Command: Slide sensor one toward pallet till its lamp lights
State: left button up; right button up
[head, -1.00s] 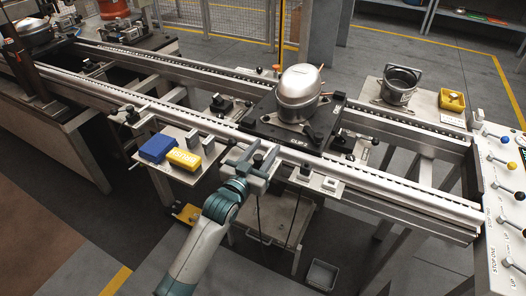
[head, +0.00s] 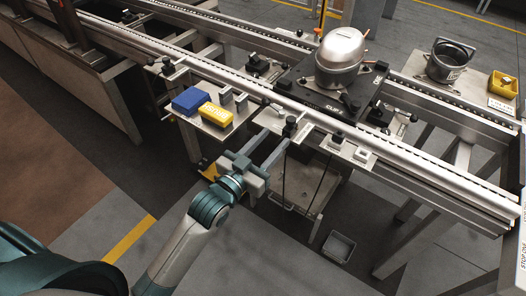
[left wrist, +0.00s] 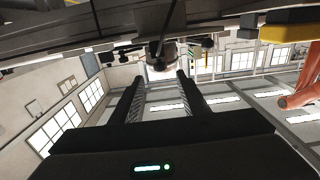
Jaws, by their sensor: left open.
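The black pallet (head: 298,92) sits across the rails and bears a silver compressor (head: 342,50). A small sensor-like fitting with a dark knob (head: 289,126) stands on the near rail's front side, left of the pallet's near corner; I cannot read a label or make out a lit lamp on it. My left gripper (head: 272,146) is open and empty, with its fingers pointing toward that fitting from the near side, just short of the rail. In the left wrist view the fingers (left wrist: 158,80) are apart, with a dark fitting (left wrist: 158,58) beyond and between their tips. My right gripper is not in view.
A shelf left of the gripper holds a blue box (head: 190,100) and a yellow box (head: 215,115). A bracket with white blocks (head: 350,150) is on the right. The near rail (head: 400,161) runs along the front. A grey bin (head: 338,247) is on the floor.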

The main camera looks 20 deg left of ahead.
pick_arm(q)
jog(key=v, duration=0.3)
jog(key=shift+s+a, duration=0.1)
jog(key=shift+s, duration=0.15)
dwell(0.4)
jog(key=s+a+f+g+y, duration=0.1)
jog(key=s+f+g, duration=0.15)
jog(key=f, duration=1.35)
jog(key=s+a+f+g+y, duration=0.1)
jog(key=s+f+g+y, duration=0.15)
jog(key=f, duration=1.25)
jog(key=s+f+g, duration=0.6)
jog(key=s+f, duration=1.4)
jog(key=f, duration=0.4)
jog(key=shift+f+n, duration=0.2)
jog(key=shift+n, duration=0.2)
jog(key=shift+d, duration=0.1)
